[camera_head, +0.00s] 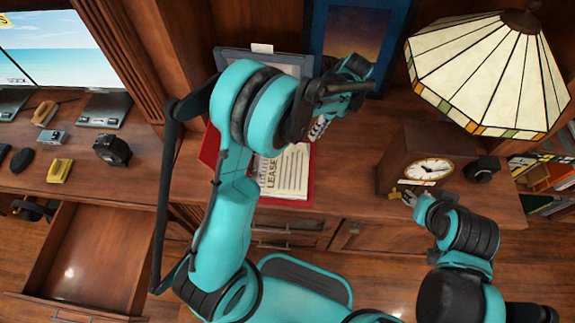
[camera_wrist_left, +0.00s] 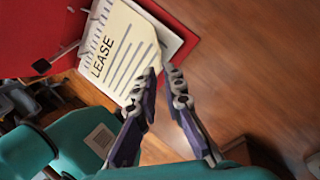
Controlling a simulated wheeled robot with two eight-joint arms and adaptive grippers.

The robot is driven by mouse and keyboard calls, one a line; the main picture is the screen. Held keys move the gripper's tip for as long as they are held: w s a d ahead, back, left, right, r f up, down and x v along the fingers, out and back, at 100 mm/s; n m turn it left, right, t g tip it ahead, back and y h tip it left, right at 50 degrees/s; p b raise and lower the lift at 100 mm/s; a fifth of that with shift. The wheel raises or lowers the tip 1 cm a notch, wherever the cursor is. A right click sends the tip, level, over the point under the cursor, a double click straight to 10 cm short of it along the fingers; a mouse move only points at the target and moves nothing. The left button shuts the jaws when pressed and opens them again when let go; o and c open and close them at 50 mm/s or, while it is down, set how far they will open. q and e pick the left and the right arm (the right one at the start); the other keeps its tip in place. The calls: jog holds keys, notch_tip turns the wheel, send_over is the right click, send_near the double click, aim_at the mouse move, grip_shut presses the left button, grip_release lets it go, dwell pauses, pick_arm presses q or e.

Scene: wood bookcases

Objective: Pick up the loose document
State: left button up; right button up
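The loose document (camera_head: 290,172) is a cream sheet headed LEASE. It lies on a red folder (camera_head: 308,193) on the desk, partly hidden by my left arm. In the left wrist view the document (camera_wrist_left: 122,52) is at upper left, over white paper and the red folder. My left gripper (camera_head: 322,122) is above the folder in the head view. In the wrist view its fingertips (camera_wrist_left: 163,74) are a little apart, with the document's near corner at or between them; contact is unclear. My right gripper (camera_head: 403,196) is in front of the clock, its opening too small to judge.
A wooden clock (camera_head: 420,165) and a stained-glass lamp (camera_head: 490,75) stand on the right. A dark clipboard or tray (camera_head: 228,56) and a framed picture (camera_head: 352,45) are behind. An open drawer (camera_head: 95,255) juts out at lower left.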

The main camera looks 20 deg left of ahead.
aim_at(307, 152)
pick_arm(q)
jog(key=b+x, duration=0.1)
jog(key=x, duration=0.2)
jog(key=shift+d, duration=0.1)
jog(key=b+x, duration=0.1)
jog(key=x, duration=0.1)
jog(key=b+x, duration=0.1)
jog(key=x, duration=0.2)
jog(key=shift+s+d+b, duration=0.25)
jog(key=shift+b, duration=0.15)
grip_shut()
jog(key=shift+r, duration=0.1)
